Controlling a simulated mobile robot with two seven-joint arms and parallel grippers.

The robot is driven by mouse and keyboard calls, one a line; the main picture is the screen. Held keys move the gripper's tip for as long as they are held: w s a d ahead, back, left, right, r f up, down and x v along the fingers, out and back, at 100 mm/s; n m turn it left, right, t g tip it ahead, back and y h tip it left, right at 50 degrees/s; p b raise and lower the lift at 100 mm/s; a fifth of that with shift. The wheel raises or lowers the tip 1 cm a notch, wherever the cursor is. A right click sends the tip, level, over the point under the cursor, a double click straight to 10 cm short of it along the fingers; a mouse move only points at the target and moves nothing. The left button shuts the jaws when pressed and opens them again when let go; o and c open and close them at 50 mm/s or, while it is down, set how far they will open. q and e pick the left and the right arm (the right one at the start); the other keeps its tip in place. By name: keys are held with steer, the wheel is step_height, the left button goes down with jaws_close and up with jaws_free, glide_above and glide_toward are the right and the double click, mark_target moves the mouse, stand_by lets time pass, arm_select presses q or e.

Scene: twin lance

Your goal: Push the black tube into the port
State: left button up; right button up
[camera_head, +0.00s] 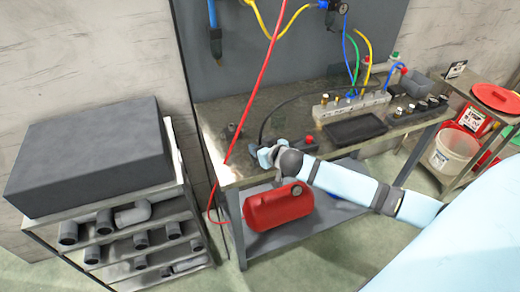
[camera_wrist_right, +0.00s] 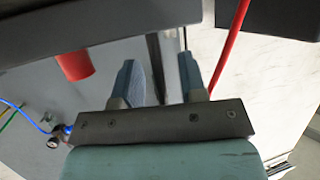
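The black tube (camera_head: 272,112) arcs over the workbench in the head view. One end comes down beside my right gripper; the other runs towards the white port block (camera_head: 352,106) at the back. Several tubes enter this block; which port is meant cannot be told. My right gripper (camera_head: 265,155) is at the bench's front left corner, close to the tube's lower end. Whether the tube touches a finger cannot be told. My left gripper is out of view.
A red hose (camera_head: 262,75) hangs left of my right gripper and also shows in the wrist view (camera_wrist_right: 231,48). A black tray (camera_head: 356,130) lies on the bench (camera_head: 240,172). A red tank (camera_head: 278,206) sits below. A shelf with pipe pieces (camera_head: 140,240) stands left.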

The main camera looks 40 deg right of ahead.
jaws_close()
steer(key=shift+r, duration=0.1)
